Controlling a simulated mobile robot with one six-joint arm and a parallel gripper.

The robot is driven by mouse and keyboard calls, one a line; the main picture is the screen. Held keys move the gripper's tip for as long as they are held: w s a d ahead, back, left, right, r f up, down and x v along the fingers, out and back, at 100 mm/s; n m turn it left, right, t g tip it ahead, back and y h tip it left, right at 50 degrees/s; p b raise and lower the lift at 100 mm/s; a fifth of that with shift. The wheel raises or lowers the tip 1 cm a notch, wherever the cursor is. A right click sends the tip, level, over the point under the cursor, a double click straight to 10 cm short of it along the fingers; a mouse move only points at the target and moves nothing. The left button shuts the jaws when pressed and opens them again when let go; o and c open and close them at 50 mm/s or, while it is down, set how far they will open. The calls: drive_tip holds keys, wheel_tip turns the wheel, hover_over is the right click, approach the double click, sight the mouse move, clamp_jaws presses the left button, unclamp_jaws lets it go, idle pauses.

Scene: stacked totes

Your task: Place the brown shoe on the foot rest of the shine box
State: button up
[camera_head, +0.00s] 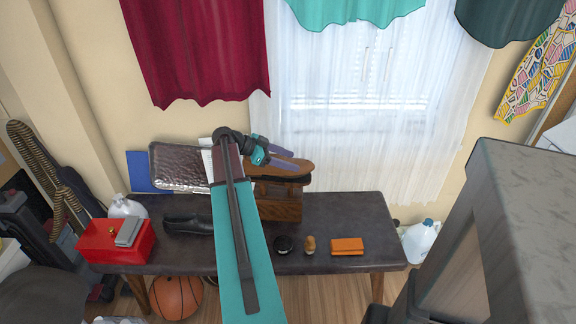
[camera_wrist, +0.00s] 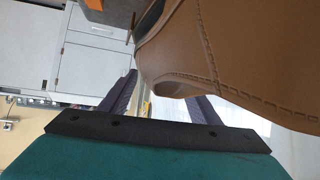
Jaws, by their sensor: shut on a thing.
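The brown shoe (camera_head: 302,167) is at the back of the dark bench, directly above the wooden shine box (camera_head: 283,208). My gripper (camera_head: 291,163) is shut on the shoe, coming from the left, with its fingers over the shoe's upper. In the wrist view, the shoe (camera_wrist: 225,50) fills the upper right, and my gripper's fingers (camera_wrist: 160,100) run behind it. The foot rest is mostly hidden under the shoe and behind my arm. I cannot tell whether the sole touches it.
The bench (camera_head: 340,215) holds a black shoe (camera_head: 188,223), a red box (camera_head: 115,243), a black tin (camera_head: 283,245), a small brush (camera_head: 309,245) and an orange cloth (camera_head: 347,246). A grey cabinet (camera_head: 510,190) is at the right.

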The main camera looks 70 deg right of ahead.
drive_tip(key=shift+f, duration=0.9)
drive_tip(key=shift+a+f, duration=0.1)
drive_tip(key=shift+f, duration=0.25)
drive_tip(key=shift+c, duration=0.7)
drive_tip(key=o, duration=1.4)
drive_tip(key=shift+f, duration=0.2)
drive_tip(key=shift+r, duration=0.2)
drive_tip(key=shift+r, duration=0.1)
drive_tip(key=shift+w+r, duration=0.1)
drive_tip(key=shift+w, duration=0.05)
drive_tip(key=v, duration=1.1)
drive_tip(key=shift+w+a+r, duration=0.1)
drive_tip(key=shift+w+r, duration=0.05)
drive_tip(key=shift+w, duration=0.1)
drive_tip(key=shift+r, duration=0.1)
